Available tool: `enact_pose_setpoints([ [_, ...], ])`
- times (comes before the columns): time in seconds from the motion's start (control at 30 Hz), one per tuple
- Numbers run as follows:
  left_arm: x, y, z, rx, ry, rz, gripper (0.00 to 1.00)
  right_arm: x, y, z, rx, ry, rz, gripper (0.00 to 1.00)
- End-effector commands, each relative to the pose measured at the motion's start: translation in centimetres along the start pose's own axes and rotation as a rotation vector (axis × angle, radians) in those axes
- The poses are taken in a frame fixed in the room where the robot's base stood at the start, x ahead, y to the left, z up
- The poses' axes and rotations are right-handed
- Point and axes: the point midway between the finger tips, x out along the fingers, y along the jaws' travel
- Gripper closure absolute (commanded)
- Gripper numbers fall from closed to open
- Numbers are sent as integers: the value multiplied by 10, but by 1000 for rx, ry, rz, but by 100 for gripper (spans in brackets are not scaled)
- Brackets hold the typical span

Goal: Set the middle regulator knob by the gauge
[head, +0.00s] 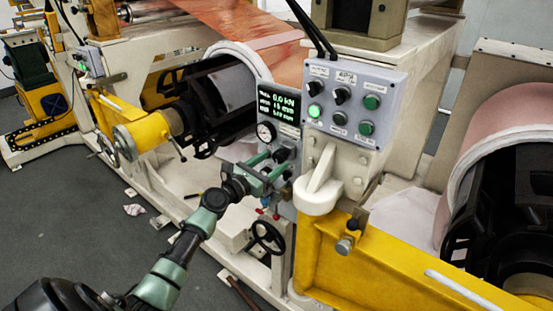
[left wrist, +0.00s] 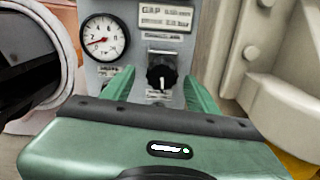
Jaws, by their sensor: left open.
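The round gauge (head: 266,131) has a white dial on the grey regulator panel. In the left wrist view the gauge (left wrist: 104,37) is at upper left, its red needle pointing left and slightly down. A black regulator knob (left wrist: 161,78) with a pale pointer mark is right of and below it. My left gripper (head: 268,168) is at the panel, open, with its green fingers either side of this knob in the left wrist view (left wrist: 159,86). I cannot tell whether they touch it. The gripper partly hides the panel's knobs in the head view. My right gripper is not in view.
A digital display (head: 279,103) sits above the gauge. A control box (head: 355,98) with switches and green buttons is to the right. A black handwheel (head: 268,237) is below the gripper. A white bracket (head: 318,190) and a yellow beam (head: 385,265) stand close on the right.

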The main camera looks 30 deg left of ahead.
Motion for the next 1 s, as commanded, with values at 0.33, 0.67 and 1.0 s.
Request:
enact_pose_setpoints([
  [0.33, 24, 0, -1, 2, 1, 0, 41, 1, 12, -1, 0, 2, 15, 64],
  [0.67, 24, 0, -1, 2, 1, 0, 85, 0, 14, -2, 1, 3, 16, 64],
  [1.0, 24, 0, -2, 28, 1, 0, 100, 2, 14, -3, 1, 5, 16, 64],
])
